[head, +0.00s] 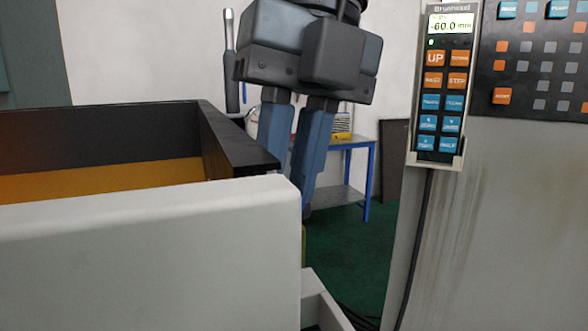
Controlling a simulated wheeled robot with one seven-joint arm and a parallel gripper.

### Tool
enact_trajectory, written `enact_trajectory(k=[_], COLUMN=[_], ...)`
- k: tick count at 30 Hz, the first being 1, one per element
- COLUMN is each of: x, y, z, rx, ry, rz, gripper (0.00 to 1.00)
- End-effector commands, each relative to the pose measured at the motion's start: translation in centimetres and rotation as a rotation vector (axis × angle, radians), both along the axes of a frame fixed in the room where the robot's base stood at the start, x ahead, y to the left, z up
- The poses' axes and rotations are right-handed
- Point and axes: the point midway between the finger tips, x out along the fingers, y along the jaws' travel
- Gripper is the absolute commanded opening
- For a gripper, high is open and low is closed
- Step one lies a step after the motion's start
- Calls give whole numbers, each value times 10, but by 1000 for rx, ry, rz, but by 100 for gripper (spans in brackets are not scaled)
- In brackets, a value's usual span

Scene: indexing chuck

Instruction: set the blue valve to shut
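My gripper (291,165) hangs in the upper middle of the head view, a dark grey body with two blue-grey fingers pointing down. A narrow gap shows between the upper parts of the fingers. The left finger's lower end is hidden behind the black edge of the machine, so I cannot tell how far apart the tips are. I see nothing held between them. I cannot make out a blue valve in this view. The fingers hang beyond the light grey machine panel, in front of a blue table.
A light grey machine panel (150,255) fills the lower left, with a black-walled, yellow-lined enclosure (120,176) behind it. A control pendant (445,85) reading -60.0 hangs on the grey cabinet (500,220) at right. A blue table (368,185) stands behind on green floor (350,245).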

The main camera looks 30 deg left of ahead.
Motion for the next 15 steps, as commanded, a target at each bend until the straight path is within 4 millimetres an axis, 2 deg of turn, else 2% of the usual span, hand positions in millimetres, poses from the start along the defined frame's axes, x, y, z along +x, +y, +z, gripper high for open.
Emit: enact_trajectory(k=[15], x=[-1], y=[1], z=[1], rx=[1], ry=[-1], rz=[-66], gripper=[0])
